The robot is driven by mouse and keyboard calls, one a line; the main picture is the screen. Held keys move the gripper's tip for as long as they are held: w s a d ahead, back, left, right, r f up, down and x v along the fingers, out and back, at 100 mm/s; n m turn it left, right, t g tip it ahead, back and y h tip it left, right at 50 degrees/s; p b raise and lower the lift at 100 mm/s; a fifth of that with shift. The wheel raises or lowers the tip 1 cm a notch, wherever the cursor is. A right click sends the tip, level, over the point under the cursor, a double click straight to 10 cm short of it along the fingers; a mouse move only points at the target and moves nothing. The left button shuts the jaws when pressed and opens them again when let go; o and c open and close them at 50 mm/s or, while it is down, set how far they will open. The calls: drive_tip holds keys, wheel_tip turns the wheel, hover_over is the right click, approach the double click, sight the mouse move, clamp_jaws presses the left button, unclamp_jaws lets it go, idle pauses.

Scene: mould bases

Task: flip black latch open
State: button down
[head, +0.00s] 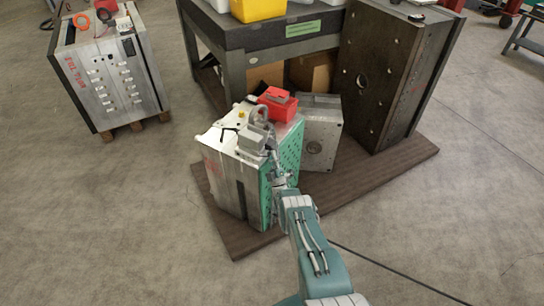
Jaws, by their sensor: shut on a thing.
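A steel mould base (212,163) with a green side face (290,152) stands upright on a brown board. A small thin black piece, which looks like the black latch (229,132), shows on its top near the left edge. My arm reaches up from the bottom right along the green side. My grey gripper (248,139) is over the top of this mould base, right beside the black piece, and is shut on it. The fingertips are small and partly hidden, so the exact contact and the latch's angle cannot be made out.
A red box (277,104) and a grey plate (322,135) stand just behind. A tall dark mould plate (385,80) is at the right. A workbench (265,38) is at the back. Another mould base (108,75) stands at the far left. The concrete floor in front is clear.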

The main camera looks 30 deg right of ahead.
drive_tip(key=shift+w+a+f, duration=0.1)
drive_tip(key=shift+a, duration=0.1)
drive_tip(key=c, duration=0.7)
unclamp_jaws()
drive_tip(key=v, duration=0.7)
drive_tip(key=shift+f, duration=0.2)
